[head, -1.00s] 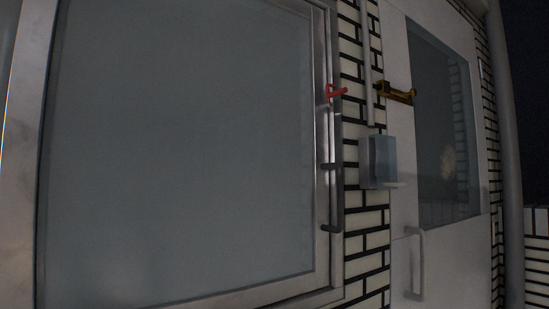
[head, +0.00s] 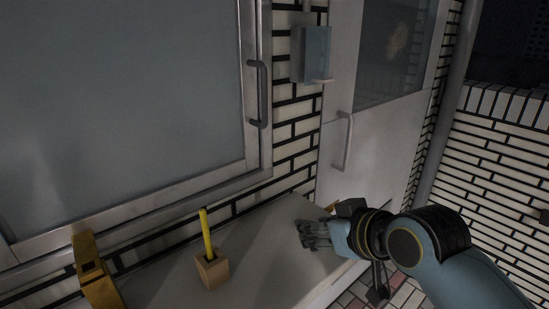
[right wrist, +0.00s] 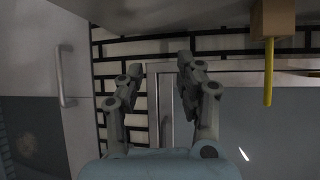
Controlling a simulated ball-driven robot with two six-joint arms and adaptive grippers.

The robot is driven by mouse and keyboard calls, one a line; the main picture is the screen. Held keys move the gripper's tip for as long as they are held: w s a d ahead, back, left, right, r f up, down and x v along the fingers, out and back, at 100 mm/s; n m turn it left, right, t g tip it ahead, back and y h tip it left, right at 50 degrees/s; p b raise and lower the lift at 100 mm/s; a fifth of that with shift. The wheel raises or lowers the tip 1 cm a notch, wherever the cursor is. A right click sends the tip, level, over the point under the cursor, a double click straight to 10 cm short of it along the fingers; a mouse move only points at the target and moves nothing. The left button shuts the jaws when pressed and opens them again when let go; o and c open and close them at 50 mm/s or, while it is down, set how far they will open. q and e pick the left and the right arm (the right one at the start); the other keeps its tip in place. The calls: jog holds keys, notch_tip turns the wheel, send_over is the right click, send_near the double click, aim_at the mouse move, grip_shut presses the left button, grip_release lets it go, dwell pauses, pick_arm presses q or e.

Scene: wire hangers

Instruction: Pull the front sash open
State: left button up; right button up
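The front sash is a large grey pane (head: 110,95) in a metal frame at the left of the head view. A dark upright bar handle (head: 257,95) is on its right side. The pane also shows at the right of the right wrist view (right wrist: 270,130), which looks turned upside down. My right gripper (head: 308,236) is over the counter, below and to the right of that handle and apart from it. In the right wrist view its two fingers (right wrist: 158,66) are spread with nothing between them. My left gripper is out of view.
A wooden block (head: 212,270) holding a yellow stick stands on the pale counter (head: 165,275). A yellow object (head: 93,270) is at the lower left. A white door (head: 375,145) with its own handle and a wall-mounted box (head: 312,55) are to the right of the sash.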

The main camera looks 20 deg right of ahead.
jog(key=w+a+r+t, duration=0.1)
jog(key=w+r+t, duration=0.1)
jog(key=w+r, duration=0.3)
jog(key=w+r+t, duration=0.2)
jog(key=r, duration=0.5)
jog(key=t+y+p, duration=0.1)
jog(key=t+p, duration=0.1)
jog(key=t, duration=0.1)
send_near(265, 89)
jog(key=w, duration=0.3)
jog(key=w+a+p, duration=0.1)
jog(key=w, duration=0.5)
jog(key=shift+w+a+r, duration=0.15)
jog(key=shift+w+r, duration=0.05)
jog(key=shift+w, duration=0.1)
jog(key=shift+w+f+p, duration=0.1)
jog(key=shift+w+p, duration=0.2)
jog(key=shift+w, duration=0.2)
grip_shut()
jog(key=shift+a+f, duration=0.1)
